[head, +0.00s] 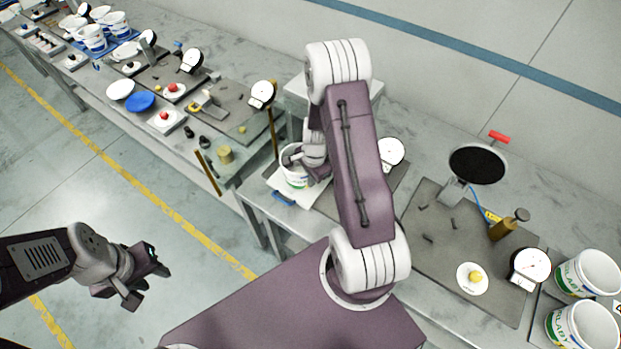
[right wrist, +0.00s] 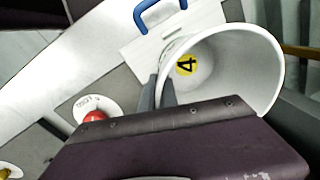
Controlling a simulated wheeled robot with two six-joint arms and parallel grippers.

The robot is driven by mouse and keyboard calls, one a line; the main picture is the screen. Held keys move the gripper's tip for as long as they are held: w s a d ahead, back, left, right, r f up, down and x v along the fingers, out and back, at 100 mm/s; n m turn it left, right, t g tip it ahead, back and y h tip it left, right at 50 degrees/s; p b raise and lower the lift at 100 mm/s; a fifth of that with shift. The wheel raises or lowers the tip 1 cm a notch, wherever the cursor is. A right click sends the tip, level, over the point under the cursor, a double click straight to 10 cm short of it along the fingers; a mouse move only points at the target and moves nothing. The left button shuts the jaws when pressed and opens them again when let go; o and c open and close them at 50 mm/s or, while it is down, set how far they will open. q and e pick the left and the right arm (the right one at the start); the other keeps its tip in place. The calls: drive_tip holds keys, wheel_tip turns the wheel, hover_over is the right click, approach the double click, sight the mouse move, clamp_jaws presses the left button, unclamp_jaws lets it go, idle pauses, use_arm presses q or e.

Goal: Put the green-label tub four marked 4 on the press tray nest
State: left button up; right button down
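The white tub with a green label (head: 294,180) is at the middle of the head view, at the white press tray with a blue handle (head: 283,199). The right wrist view shows the tub's open mouth (right wrist: 235,75) with a black 4 on a yellow spot inside. The tray (right wrist: 130,45) shows beside and behind it there; I cannot tell whether the tub touches it. My right gripper (right wrist: 160,92) has one finger inside the tub and one outside, close together on its wall. My left gripper (head: 150,283) is open and empty over the floor at the lower left.
A red button (right wrist: 95,116) on a white disc is beside the tray. Two white tubs (head: 588,272) stand at the far right, near a dark round pan (head: 478,165) and a dial (head: 529,268). Another bench with tubs, lids (head: 140,102) and dials runs to the upper left.

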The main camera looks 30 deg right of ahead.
drive_tip(key=shift+w+d+f, duration=0.1)
drive_tip(key=shift+w+d, duration=0.05)
drive_tip(key=shift+f, duration=0.15)
drive_tip(key=c, duration=1.6)
unclamp_jaws()
drive_tip(key=shift+c, duration=0.2)
